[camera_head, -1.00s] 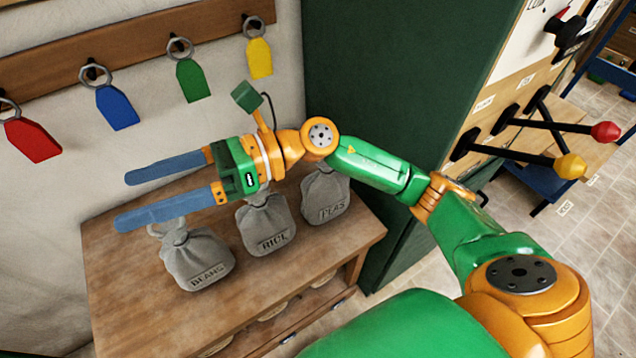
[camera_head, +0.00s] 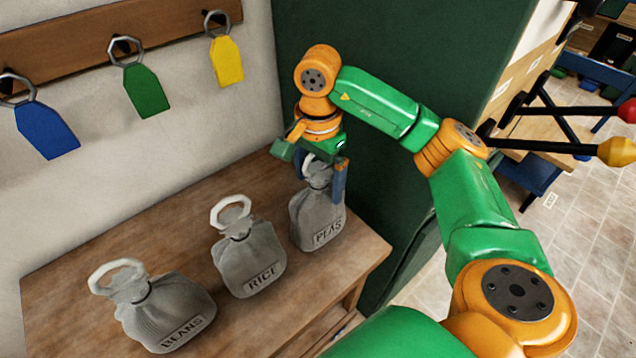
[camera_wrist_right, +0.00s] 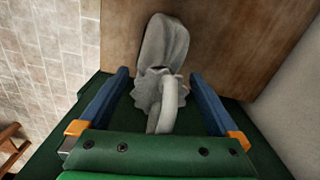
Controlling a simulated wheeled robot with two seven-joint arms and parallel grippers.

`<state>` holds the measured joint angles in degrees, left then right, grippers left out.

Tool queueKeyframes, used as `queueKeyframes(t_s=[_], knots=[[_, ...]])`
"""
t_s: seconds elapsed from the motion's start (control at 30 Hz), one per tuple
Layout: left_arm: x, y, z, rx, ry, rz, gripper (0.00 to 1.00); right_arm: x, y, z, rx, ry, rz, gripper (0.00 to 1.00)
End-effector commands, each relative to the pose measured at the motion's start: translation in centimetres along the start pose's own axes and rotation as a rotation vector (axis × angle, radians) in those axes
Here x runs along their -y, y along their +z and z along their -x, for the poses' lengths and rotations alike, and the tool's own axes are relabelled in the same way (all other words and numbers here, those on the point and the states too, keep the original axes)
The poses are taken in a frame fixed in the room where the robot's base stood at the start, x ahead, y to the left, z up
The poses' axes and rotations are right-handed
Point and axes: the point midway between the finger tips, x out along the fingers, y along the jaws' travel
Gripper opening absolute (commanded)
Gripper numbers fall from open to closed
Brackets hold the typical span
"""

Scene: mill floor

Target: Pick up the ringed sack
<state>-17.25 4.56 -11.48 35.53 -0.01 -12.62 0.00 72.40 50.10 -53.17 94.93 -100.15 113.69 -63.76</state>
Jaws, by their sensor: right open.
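Three grey cloth sacks stand in a row on a wooden table. The BEANS sack (camera_head: 170,312) is nearest, the RICE sack (camera_head: 250,262) is in the middle, and a sack whose label reads like PEAS (camera_head: 312,222) is at the far end. Pale rings show on the BEANS and RICE sacks. My right gripper (camera_head: 320,184) points down over the far sack, open, with its blue fingers either side of the sack's top. In the right wrist view that sack (camera_wrist_right: 163,42) and its pale ring (camera_wrist_right: 168,105) lie between the two spread fingers. My left gripper is out of view.
A dark green cabinet side (camera_head: 400,40) stands close behind the far sack. Blue (camera_head: 47,130), green (camera_head: 146,90) and yellow (camera_head: 226,62) tags hang on a wall rail. Levers with red and yellow knobs (camera_head: 616,151) stick out at right. The table's front left is clear.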

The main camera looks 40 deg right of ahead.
Motion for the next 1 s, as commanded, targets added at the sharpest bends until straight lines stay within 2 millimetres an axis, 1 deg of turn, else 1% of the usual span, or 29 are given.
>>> queueKeyframes(t_s=[0.07, 0.1, 0.17, 0.2, 0.27, 0.3, 0.37, 0.4, 0.43, 0.8, 0.87, 1.0], knots=[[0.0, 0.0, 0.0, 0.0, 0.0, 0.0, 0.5, 0.0, 0.0, 0.0, 0.0, 0.0, 0.0, 0.98], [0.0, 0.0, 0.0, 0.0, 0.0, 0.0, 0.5, 0.0, 0.0, 0.0, 0.001, 0.0, 0.0, 0.87], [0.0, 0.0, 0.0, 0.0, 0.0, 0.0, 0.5, 0.0, 0.0, 0.1, 0.001, 0.0, 0.0, 0.71], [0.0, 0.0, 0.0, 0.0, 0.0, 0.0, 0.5, 0.0, 0.0, 0.1, 0.001, 0.0, 0.0, 0.6], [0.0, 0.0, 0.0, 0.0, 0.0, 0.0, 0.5, 0.0, 0.0, 0.0, 0.001, 0.0, 0.0, 0.44], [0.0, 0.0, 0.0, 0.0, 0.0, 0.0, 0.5, 0.0, 0.0, 0.0, 0.001, 0.0, 0.0, 0.33], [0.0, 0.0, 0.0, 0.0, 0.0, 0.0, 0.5, 0.0, 0.0, 0.0, 0.001, 0.0, 0.0, 0.17], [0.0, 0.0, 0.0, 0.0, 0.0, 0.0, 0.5, 0.0, 0.0, 0.0, 0.001, 0.0, 0.0, 0.06], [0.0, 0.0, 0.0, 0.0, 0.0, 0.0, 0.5, 0.0, 0.0, 0.0, 0.001, 0.0, 0.0, 0.0], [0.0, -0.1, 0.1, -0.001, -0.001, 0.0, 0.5, 0.0, 0.1, 0.2, 0.002, -0.002, 0.0, 0.0], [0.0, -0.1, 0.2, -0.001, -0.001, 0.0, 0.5, 0.1, 0.0, 0.4, 0.001, -0.002, 0.0, 0.0], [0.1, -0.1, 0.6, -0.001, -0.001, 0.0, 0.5, 0.1, 0.0, 1.6, 0.001, -0.004, -0.001, 0.0]])
